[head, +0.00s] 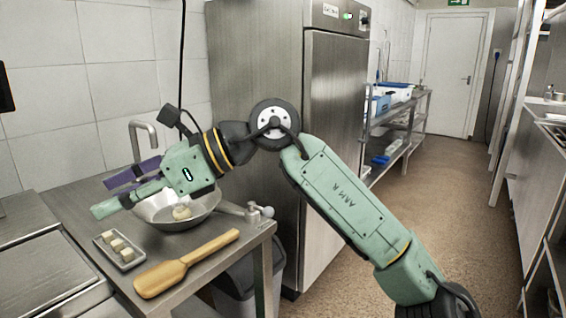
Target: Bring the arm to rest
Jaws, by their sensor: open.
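My gripper (104,197) is at the left of the head view, above the steel table (84,208). It points left and slightly down, with its fingers apart and nothing visible between them. My arm bends at a high elbow, then runs down to the lower right. A metal bowl (205,216) with a pale round item (181,212) in it sits below and behind the gripper. I cannot tell whether the gripper touches the bowl's rim, since it hides part of it.
A small tray (128,264) with several pale cubes (117,244) and a wooden paddle (180,267) lie on the table. A faucet (143,127) stands behind. A tall steel fridge (335,110) is behind my arm. A bin (235,285) is under the table. The aisle floor (445,200) is clear.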

